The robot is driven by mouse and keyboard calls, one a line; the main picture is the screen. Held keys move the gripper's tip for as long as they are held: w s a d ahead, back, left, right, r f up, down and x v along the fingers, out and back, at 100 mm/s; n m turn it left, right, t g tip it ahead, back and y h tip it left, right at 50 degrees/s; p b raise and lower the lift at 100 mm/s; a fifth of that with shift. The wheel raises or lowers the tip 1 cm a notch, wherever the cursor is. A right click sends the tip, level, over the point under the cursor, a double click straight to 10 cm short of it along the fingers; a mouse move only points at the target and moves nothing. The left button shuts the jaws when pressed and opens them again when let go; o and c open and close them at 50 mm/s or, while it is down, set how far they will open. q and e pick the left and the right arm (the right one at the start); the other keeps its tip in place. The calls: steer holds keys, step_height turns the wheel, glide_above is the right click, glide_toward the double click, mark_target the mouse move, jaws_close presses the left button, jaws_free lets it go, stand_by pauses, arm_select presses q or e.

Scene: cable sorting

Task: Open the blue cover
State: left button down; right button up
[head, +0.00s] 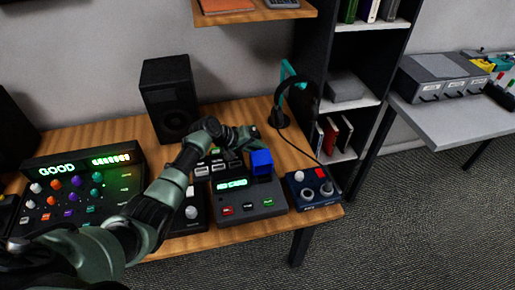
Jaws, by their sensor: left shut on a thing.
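The blue cover (261,162) is a small blue box shape at the back right of a grey device (262,208) with a green-lit display. My left gripper (248,142) reaches over from the left and is at the upper back side of the cover, shut on it. The fingertips are small and partly hidden, and I cannot tell how far the cover is tilted. My right gripper is not in view.
A dark panel with knobs (80,190) stands left on the wooden desk (120,130). A small blue box with knobs (312,187) is right of the device. A black speaker (169,95) and a headphone stand (285,80) are behind.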

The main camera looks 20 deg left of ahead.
arm_select(q)
steer(key=shift+f, duration=0.1)
steer(key=c, duration=1.4)
jaws_free()
steer(key=shift+o, duration=0.2)
steer(key=v, duration=0.8)
steer(key=shift+o, duration=0.2)
steer(key=shift+w+f, duration=0.1)
steer(key=shift+w, duration=0.05)
